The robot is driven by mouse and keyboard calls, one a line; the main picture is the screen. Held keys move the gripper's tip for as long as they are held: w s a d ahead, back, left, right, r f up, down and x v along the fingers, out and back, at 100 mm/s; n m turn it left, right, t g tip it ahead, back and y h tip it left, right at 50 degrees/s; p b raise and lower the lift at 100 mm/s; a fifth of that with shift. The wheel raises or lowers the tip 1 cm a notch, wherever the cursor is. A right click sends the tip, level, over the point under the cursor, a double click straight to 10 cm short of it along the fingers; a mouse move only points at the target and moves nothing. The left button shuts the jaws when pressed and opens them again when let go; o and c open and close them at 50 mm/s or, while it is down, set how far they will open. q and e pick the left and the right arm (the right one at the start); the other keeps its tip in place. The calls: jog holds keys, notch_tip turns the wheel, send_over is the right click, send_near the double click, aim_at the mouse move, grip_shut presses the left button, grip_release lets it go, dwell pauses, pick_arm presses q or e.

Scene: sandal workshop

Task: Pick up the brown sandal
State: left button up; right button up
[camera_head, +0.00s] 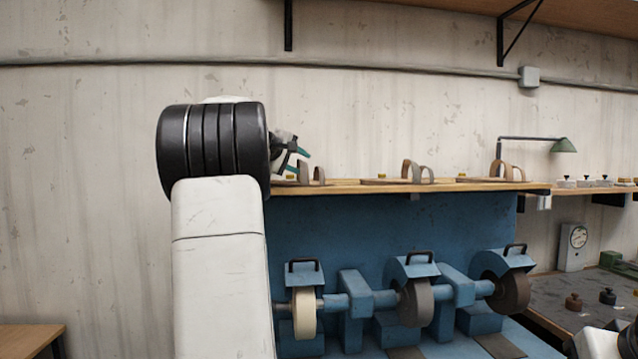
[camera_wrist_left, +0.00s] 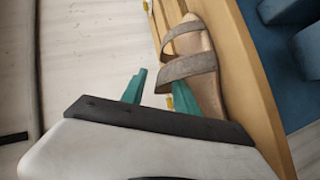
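Three sandals stand along a wooden shelf in the head view. The nearest sandal (camera_head: 318,176), taupe-brown, is partly hidden by my left arm. My left gripper (camera_head: 297,160) is open beside the nearest sandal. In the left wrist view, a sandal (camera_wrist_left: 207,82) with grey-brown straps and a tan insole lies right of the left gripper (camera_wrist_left: 160,77). One teal finger overlaps the sandal's edge near the lower strap; contact cannot be told.
The shelf (camera_head: 350,188) runs above a blue machine (camera_head: 357,295) with several wheels. The wall (camera_head: 90,180) is behind. A green lamp (camera_head: 563,146) stands at the right. My right arm shows only at the bottom right corner.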

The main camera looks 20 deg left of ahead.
pick_arm(q)
grip_shut()
dwell(0.3)
notch_tip(320, 180, up, 10)
jog(key=shift+r, duration=0.1)
dwell(0.5)
jog(key=c, duration=0.7)
grip_release()
jog(key=shift+c, duration=0.2)
grip_shut()
